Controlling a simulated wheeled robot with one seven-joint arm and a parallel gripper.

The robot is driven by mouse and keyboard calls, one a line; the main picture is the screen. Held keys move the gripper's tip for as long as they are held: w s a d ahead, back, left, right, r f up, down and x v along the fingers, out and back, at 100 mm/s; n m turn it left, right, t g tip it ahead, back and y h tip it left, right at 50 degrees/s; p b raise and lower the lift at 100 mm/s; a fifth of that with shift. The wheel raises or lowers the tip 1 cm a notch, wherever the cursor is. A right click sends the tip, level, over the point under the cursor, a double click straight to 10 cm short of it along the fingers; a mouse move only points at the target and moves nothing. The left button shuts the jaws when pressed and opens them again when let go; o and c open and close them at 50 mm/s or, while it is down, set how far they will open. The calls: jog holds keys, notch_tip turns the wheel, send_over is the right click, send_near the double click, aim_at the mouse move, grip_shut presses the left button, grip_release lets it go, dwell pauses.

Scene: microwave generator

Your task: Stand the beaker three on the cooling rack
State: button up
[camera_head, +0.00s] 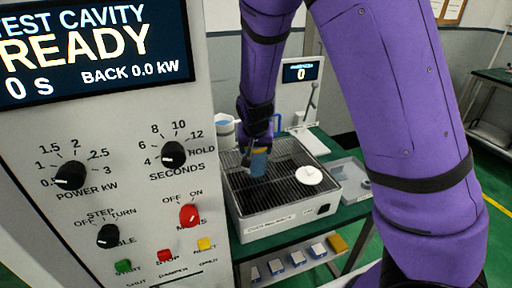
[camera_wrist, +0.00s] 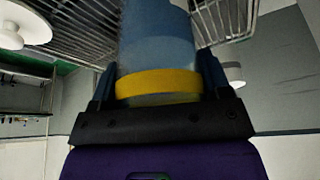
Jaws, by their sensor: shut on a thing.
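My gripper (camera_head: 257,147) is at the rack, pointing down, shut on a blue beaker. The beaker (camera_head: 259,163) looks upright, over the left back part of the cooling rack. In the wrist view the beaker (camera_wrist: 158,45) has a yellow band and sits between the two fingers (camera_wrist: 158,85). Its number cannot be read. The cooling rack (camera_head: 281,222) is a pale tray with dark wire bars. Its bars also show in the wrist view (camera_wrist: 225,18). Whether the beaker's base touches the bars cannot be told.
A white round piece (camera_head: 309,176) lies on the rack, right of the beaker. A grey tray (camera_head: 350,178) is to the right. A pale container (camera_head: 225,128) and a scale (camera_head: 301,100) stand behind. The generator panel (camera_head: 120,190) fills the left.

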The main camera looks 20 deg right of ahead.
jog(key=shift+f, duration=0.15)
jog(key=o, duration=1.1)
jog(key=shift+v, duration=6.15)
jog(key=shift+s+d+r+n+t+y, duration=0.25)
jog(key=shift+s+d+r+n, duration=0.5)
jog(key=shift+s+d+r, duration=2.4)
jog(key=shift+s+a+r+n+t+y, duration=0.15)
jog(key=shift+s+r+n+y, duration=0.9)
jog(key=shift+s, duration=4.35)
jog(key=shift+s+d+r+n+t+h, duration=0.3)
jog(key=shift+s+d+r, duration=1.2)
jog(key=shift+s+r, duration=2.1)
